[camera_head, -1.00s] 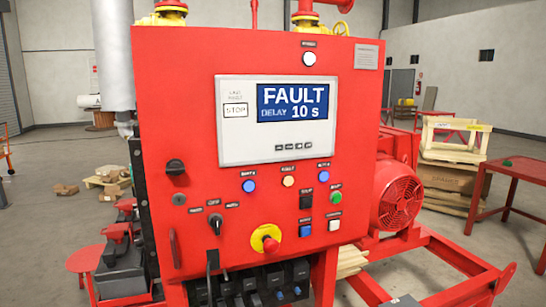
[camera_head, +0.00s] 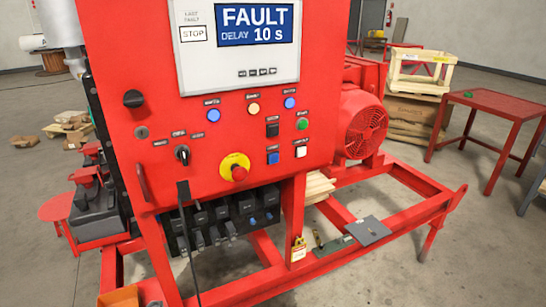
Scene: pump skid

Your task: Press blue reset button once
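The red control panel (camera_head: 240,190) fills the left and middle of the head view. The small labels are too blurred to read, so I cannot tell which blue piece is marked reset. The screen (camera_head: 255,25) reads FAULT, DELAY 10 s. Neither gripper is in view.
A red emergency-stop knob on a yellow base (camera_head: 236,168) and a green button (camera_head: 302,124) are near the blue square. A red motor (camera_head: 365,130) stands behind right. The red skid frame (camera_head: 400,225) sticks out at lower right.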

